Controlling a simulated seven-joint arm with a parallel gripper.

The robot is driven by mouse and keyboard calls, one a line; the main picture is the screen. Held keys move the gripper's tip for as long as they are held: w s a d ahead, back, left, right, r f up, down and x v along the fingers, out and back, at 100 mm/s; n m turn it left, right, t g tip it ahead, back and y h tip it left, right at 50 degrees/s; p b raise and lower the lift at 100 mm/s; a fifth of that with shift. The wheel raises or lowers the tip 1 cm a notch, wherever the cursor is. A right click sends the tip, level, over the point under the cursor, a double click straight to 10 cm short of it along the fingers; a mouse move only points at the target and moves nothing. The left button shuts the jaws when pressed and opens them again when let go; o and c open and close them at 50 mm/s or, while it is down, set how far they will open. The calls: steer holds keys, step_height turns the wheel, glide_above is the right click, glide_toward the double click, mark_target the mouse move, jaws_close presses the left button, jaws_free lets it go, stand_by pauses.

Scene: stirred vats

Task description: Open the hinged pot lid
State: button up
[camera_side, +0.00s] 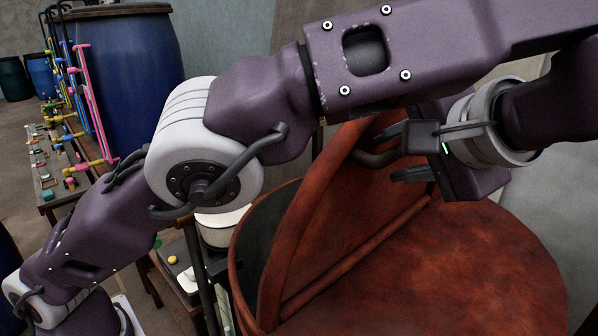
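The large rust-red pot (236,283) stands at the lower right. Its hinged lid flap (318,228) is tilted up steeply, and the dark inside of the pot (265,236) shows to the left of it. The other part of the top (450,270) lies flat. A dark curved handle (372,159) sticks out from the raised flap. My gripper (408,156) is at the handle, with its two dark fingers visibly apart. The upper finger overlaps the handle's end; I cannot tell if they touch. My arm hides the upper part of the flap.
A big blue barrel (130,75) stands at the back left. Beside it are coloured pipes (90,100) and a low bench (50,180) with small items. A white container (222,228) is just left of the pot. My arm crosses above the pot.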

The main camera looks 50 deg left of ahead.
mark_target(367, 128)
steer(key=a, duration=0.2)
steer(key=a+h, duration=0.1)
steer(key=a, duration=0.1)
steer(key=a+h, duration=0.1)
steer(key=a, duration=0.1)
steer(key=shift+r+n, duration=0.35)
steer(key=shift+n, duration=0.05)
steer(key=a+f+h, duration=0.2)
steer(key=a+f, duration=0.5)
steer(key=a, duration=0.3)
steer(key=a+f+n+h, duration=0.1)
steer(key=a+f+h, duration=0.2)
steer(key=a+f, duration=0.5)
steer(key=shift+a+g, duration=0.4)
steer(key=shift+a, duration=0.75)
